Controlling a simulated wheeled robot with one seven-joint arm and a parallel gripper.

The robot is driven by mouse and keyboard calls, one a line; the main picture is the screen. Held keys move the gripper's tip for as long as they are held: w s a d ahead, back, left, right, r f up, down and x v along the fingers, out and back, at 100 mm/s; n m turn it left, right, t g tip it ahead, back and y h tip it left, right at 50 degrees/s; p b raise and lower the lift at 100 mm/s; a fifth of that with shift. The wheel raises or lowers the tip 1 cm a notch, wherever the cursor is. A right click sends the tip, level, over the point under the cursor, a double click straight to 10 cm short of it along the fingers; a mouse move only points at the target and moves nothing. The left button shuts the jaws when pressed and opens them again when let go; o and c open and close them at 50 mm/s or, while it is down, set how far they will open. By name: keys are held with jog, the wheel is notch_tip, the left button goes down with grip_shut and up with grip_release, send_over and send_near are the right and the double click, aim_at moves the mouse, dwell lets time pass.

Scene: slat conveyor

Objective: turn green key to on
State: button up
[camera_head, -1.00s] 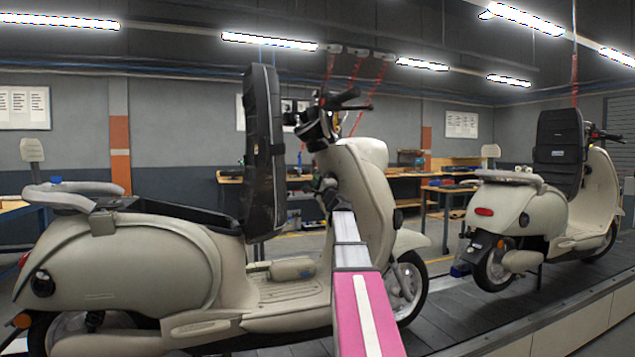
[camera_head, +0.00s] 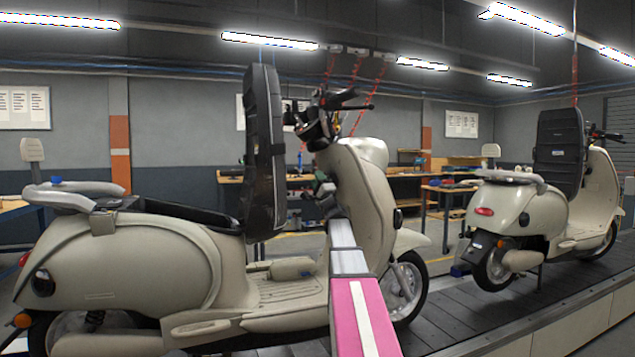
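The near cream scooter (camera_head: 130,265) stands on the conveyor with its black seat (camera_head: 262,150) raised upright. Its front shield (camera_head: 362,195) and handlebar (camera_head: 345,104) are right of the seat. I cannot make out the green key; the shield's inner side is small and partly hidden by my arm. My pink and silver arm reaches up from the bottom to that inner side. My gripper (camera_head: 323,189) is a small dark shape there, below the handlebar. Its fingers are too small to tell whether they are open, shut or touching anything.
A second cream scooter (camera_head: 520,215) stands farther along the dark slat conveyor (camera_head: 455,318) at the right. Workbenches (camera_head: 230,182) with tools stand behind. The raised seat stands close left of my gripper.

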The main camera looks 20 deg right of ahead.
jog(key=v, duration=1.1)
jog(key=shift+r, duration=0.15)
jog(key=v, duration=0.6)
dwell(0.6)
jog(key=shift+s+d, duration=0.1)
